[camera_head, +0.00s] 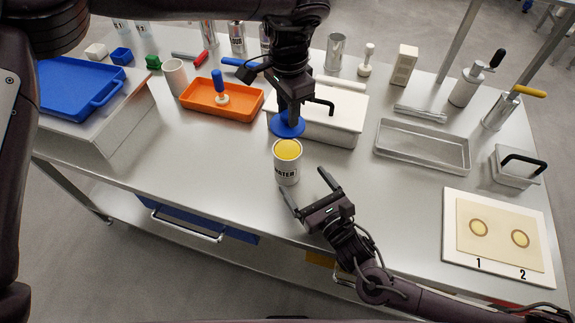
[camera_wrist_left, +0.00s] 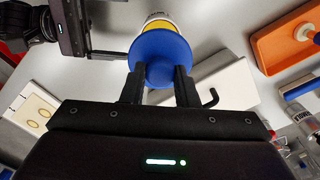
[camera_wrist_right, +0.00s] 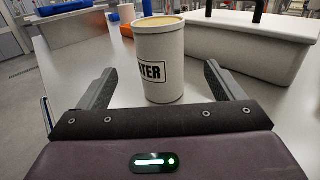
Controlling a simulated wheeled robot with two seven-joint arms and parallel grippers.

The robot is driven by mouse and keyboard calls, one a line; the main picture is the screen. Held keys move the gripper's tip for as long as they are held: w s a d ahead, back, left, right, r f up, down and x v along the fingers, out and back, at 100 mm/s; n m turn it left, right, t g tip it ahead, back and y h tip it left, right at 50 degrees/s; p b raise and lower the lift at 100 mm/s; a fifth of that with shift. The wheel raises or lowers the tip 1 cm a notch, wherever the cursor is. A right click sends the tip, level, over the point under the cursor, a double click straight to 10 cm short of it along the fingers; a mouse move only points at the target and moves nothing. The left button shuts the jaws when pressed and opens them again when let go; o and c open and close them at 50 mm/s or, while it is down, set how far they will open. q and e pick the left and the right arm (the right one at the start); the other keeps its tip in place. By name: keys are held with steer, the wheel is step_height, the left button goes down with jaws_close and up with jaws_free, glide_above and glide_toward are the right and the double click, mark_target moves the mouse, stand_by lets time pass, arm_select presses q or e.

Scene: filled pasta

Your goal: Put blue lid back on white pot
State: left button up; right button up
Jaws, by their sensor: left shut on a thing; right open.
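The white pot (camera_head: 287,172) stands upright on the steel table, with "WATER" lettering and yellow contents level with its open rim. It also shows in the right wrist view (camera_wrist_right: 161,62), between and beyond the fingers. My left gripper (camera_head: 289,110) is shut on the blue lid (camera_head: 288,127) and holds it above and slightly behind the pot. In the left wrist view the lid (camera_wrist_left: 160,56) covers part of the pot (camera_wrist_left: 160,21); where the fingers grip it is partly hidden. My right gripper (camera_head: 304,182) is open and low, just in front of the pot, its fingers apart from it.
A white bin (camera_head: 335,130) with a black handle stands close behind the pot. An orange tray (camera_head: 200,107) lies back left, a metal tray (camera_head: 422,160) right. A board with two marked spots (camera_head: 499,236) lies front right. The table left of the pot is clear.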

steer(key=x, duration=1)
steer(key=shift+w+a, duration=0.2)
steer(key=shift+w, duration=0.1)
steer(key=c, duration=1.5)
arm_select(q)
glide_above(288, 149)
steer(key=shift+f, duration=2.5)
steer(key=shift+f, duration=0.1)
steer(key=shift+f, duration=0.8)
steer(key=shift+f, duration=0.65)
